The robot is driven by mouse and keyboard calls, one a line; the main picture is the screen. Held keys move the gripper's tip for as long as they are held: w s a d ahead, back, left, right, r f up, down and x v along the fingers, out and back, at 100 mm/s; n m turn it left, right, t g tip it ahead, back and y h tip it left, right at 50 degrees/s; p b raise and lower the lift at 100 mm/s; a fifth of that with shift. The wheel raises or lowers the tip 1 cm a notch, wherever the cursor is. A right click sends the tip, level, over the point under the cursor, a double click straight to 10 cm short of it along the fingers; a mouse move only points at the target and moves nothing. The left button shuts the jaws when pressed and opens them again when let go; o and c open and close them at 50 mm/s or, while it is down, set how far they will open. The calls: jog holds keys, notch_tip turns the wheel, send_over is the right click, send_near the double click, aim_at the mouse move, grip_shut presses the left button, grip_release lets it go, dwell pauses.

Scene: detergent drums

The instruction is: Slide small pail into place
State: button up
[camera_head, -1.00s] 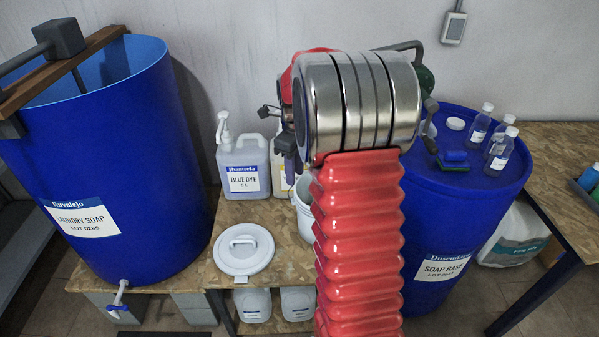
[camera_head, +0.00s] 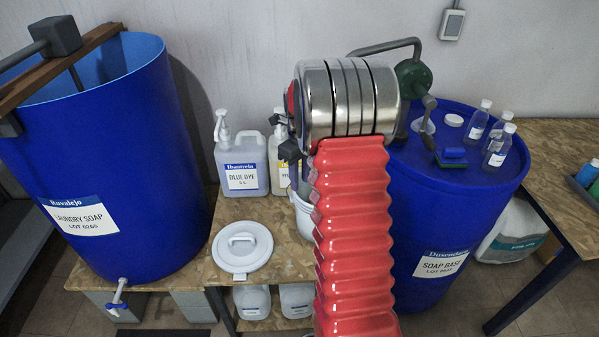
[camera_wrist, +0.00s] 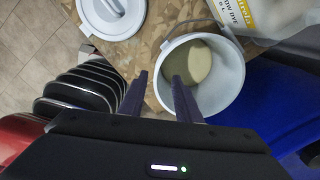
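The small white pail (camera_head: 304,222) stands on the board table in the head view, mostly hidden behind my arm. In the wrist view the pail (camera_wrist: 233,92) is seen from above with a pale round patch inside. My gripper (camera_wrist: 159,77) is open, its two dark fingers apart. In that view the left finger lies outside the pail's near-left rim and the right finger overlaps its inside. I cannot tell whether either finger touches the wall. In the head view the fingers are hidden.
A white lid (camera_head: 242,246) lies left of the pail. A blue dye jug (camera_head: 241,165) and a yellow-labelled jug (camera_head: 279,172) stand behind. A big blue drum (camera_head: 110,160) is left; the soap base drum (camera_head: 440,215), with pump (camera_head: 413,78) and bottles, is right.

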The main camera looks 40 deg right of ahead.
aim_at(300, 198)
notch_tip(300, 198, down, 11)
jog(key=shift+r, duration=0.1)
dwell(0.4)
grip_shut()
dwell(0.4)
dwell(1.0)
